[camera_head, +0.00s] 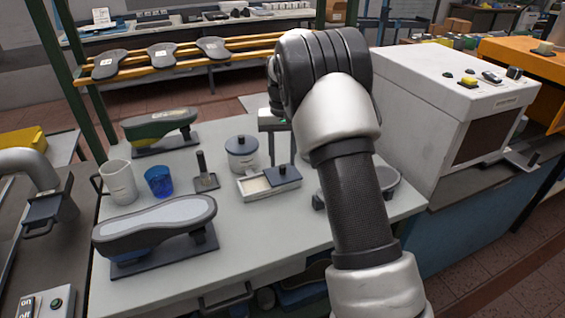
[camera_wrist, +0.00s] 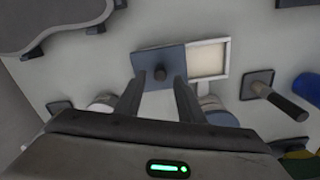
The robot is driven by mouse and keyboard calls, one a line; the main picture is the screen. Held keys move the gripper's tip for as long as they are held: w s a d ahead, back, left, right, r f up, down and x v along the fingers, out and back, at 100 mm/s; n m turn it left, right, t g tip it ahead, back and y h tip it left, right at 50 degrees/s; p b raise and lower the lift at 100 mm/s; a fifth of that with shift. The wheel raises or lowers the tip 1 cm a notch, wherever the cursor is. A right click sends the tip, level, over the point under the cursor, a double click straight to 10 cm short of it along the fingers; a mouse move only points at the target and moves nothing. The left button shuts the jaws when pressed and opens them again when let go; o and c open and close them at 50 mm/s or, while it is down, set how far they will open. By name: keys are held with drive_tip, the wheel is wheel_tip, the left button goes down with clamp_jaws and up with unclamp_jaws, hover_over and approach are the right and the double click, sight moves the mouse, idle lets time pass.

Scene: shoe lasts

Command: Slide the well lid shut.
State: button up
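The well (camera_head: 254,186) is a small pale rectangular box on the grey bench. Its blue-grey lid (camera_head: 285,176) with a dark knob covers the right part, leaving the left part open. In the wrist view the lid (camera_wrist: 147,60) lies left of the well's open pale inside (camera_wrist: 208,59), and the knob (camera_wrist: 160,73) stands on the lid. My gripper (camera_wrist: 158,84) is open and empty. Its two fingers point towards the lid, and the knob shows between and just past the fingertips. I cannot tell how high above the lid they are. In the head view my arm hides part of the gripper.
A lidded pot (camera_head: 242,155) stands just behind the well. A stamp-like tool (camera_head: 204,172), a blue cup (camera_head: 159,182) and a white mug (camera_head: 120,182) stand to the left. A shoe last (camera_head: 155,228) lies front left. A grey machine (camera_head: 420,100) is at the right. Bench in front of the well is clear.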

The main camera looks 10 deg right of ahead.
drive_tip(key=shift+f, duration=0.8)
clamp_jaws()
drive_tip(key=a, duration=0.3)
drive_tip(key=s+a, duration=0.1)
drive_tip(key=a, duration=0.2)
drive_tip(key=a+p, duration=0.1)
drive_tip(key=a, duration=0.1)
drive_tip(key=shift+s+a, duration=0.3)
drive_tip(key=shift+a, duration=0.1)
unclamp_jaws()
drive_tip(key=shift+a, duration=0.1)
drive_tip(key=shift+r, duration=0.15)
wheel_tip(320, 180, up, 17)
drive_tip(key=p, duration=0.2)
drive_tip(key=shift+p, duration=0.3)
